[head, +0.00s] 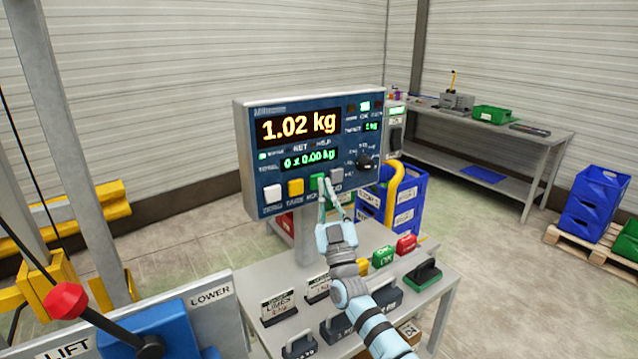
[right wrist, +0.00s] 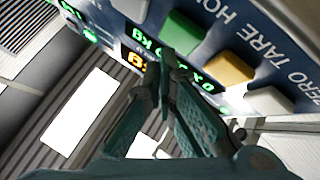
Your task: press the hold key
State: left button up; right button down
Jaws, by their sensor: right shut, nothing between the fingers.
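The weighing indicator (head: 249,150) stands on a post and reads 1.02 kg in amber. Its key row has a white zero key (head: 272,193), a yellow tare key (head: 295,188), the green hold key (head: 318,181) and a grey key (head: 337,175). In the right wrist view the green hold key (right wrist: 188,36) lies beside the yellow key (right wrist: 229,68). My right gripper (head: 322,183) is shut and empty, its fingertips at the green key, partly covering it. In the wrist view the tips (right wrist: 168,56) overlap the key's edge; I cannot tell whether they touch. My left gripper is out of view.
A black knob (head: 367,161) sits right of the keys. Below, a grey table (head: 250,283) carries weights, label cards and red, yellow and green blocks. A lever with a red ball (head: 67,300) stands front left. Blue crates (head: 408,205) and a workbench (head: 540,140) are behind.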

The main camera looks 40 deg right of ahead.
jog(key=shift+w, duration=0.4)
jog(key=shift+w+b, duration=0.35)
jog(key=shift+b, duration=0.35)
dwell(0.6)
jog(key=shift+s+p, duration=0.85)
jog(key=shift+p, duration=0.3)
